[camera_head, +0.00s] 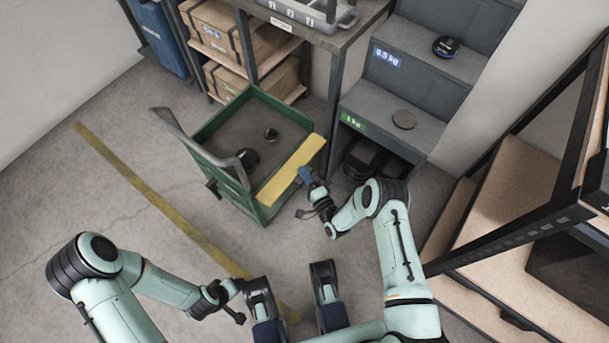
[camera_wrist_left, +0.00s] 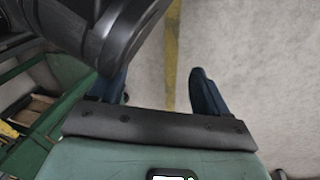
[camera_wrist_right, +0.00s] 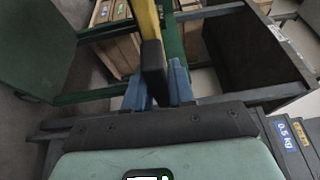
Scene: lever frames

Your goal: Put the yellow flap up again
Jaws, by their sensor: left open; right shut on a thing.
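The yellow flap (camera_head: 290,170) is a long flat panel along the right side of the green cart (camera_head: 218,118). Its broad face shows from above; its exact tilt is hard to tell. My right gripper (camera_head: 306,177) is at the flap's outer long edge. In the right wrist view the yellow flap (camera_wrist_right: 146,20) runs away from the fingers, with a black end piece between them. My right gripper (camera_wrist_right: 158,85) is shut on that piece. My left gripper (camera_wrist_left: 158,88) is open and empty, low in front of the cart, with floor beyond its fingers.
Grey steps (camera_head: 400,120) and a table leg stand close right of the flap. A wooden shelf (camera_head: 500,215) is at right. Floor left is clear.

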